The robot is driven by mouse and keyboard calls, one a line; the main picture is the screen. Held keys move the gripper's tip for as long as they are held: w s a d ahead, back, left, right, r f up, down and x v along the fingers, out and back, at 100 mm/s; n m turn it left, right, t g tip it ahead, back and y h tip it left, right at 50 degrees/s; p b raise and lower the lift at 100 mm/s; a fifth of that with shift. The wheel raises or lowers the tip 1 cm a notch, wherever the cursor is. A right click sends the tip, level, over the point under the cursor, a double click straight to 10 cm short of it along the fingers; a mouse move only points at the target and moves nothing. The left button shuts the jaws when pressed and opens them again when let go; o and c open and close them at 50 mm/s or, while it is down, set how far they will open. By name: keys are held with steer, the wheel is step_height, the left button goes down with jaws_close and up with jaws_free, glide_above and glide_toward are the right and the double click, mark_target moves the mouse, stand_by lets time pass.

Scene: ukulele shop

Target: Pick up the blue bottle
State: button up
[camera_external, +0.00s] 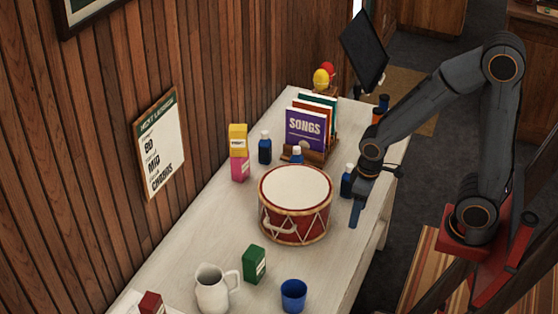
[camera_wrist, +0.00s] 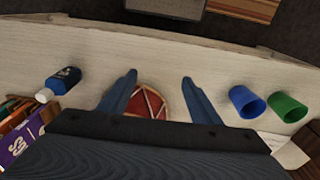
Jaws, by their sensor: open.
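A dark blue bottle with a white cap (camera_external: 347,182) stands on the table right of the drum, partly behind my gripper (camera_external: 358,205). In the wrist view a blue bottle with a white cap (camera_wrist: 63,81) is at the left, outside the fingers. My gripper (camera_wrist: 158,82) is open and empty there, with part of the drum showing between its fingers. Two more blue bottles with white caps stand on the table: one beside the stacked boxes (camera_external: 265,148), one in front of the songbooks (camera_external: 297,155), its lower part hidden by the drum.
The red drum (camera_external: 294,205) stands mid-table. A songbook rack (camera_external: 318,155) is behind it. Pink and yellow boxes (camera_external: 240,165), a green box (camera_external: 254,264), a white pitcher (camera_external: 212,290) and a blue cup (camera_external: 293,295) stand around. A green cup (camera_wrist: 287,107) shows in the wrist view.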

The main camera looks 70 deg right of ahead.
step_height(320, 180, up, 3)
steer(key=m+g, duration=0.1)
steer(key=m, duration=1.8)
glide_above(350, 165)
steer(key=shift+a+f, duration=0.1)
steer(key=shift+f, duration=0.05)
step_height(350, 165, down, 7)
steer(key=shift+r, duration=0.15)
steer(key=shift+s+f+p, duration=0.15)
steer(key=shift+f+p, duration=0.6)
steer(key=shift+f, duration=1.35)
steer(key=shift+s+f+p, duration=0.1)
steer(key=shift+f+p, duration=0.6)
steer(key=shift+f, duration=1.35)
steer(key=c, duration=1.2)
